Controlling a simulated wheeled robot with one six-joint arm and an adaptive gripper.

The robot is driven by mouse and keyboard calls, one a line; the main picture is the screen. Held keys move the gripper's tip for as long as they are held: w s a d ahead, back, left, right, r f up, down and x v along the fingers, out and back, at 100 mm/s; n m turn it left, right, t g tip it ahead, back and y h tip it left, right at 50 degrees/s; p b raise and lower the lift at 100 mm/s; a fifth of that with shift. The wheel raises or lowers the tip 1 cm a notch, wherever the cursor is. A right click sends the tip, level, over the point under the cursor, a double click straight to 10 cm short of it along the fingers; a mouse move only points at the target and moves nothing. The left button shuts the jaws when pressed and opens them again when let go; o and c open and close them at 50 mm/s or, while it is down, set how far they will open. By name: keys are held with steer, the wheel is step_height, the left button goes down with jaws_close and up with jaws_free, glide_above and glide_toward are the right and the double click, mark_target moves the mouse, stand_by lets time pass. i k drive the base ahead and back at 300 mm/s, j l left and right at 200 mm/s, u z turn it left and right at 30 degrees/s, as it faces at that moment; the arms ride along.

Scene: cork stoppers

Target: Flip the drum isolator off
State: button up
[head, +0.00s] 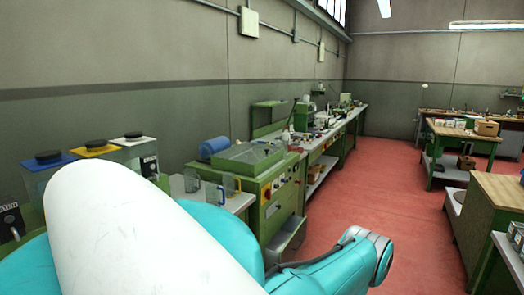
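I cannot pick out the drum isolator for sure. A green machine cabinet (272,210) stands along the left wall, with small knobs or switches on its front, one of them a yellow and red control (267,194). These are too small to read. A blue cylinder (214,147) lies behind the cabinet's left end. My arm's white and teal links fill the lower left and hide part of the bench. My gripper's fingers do not show.
Clear boxes with black, yellow and blue tops (97,148) stand on the left bench. A long cluttered bench (325,145) runs along the wall. Wooden-topped benches (462,132) stand on the right. The red floor (400,190) between them is clear.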

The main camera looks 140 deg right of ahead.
mark_target(267, 192)
steer(key=z, duration=4.55)
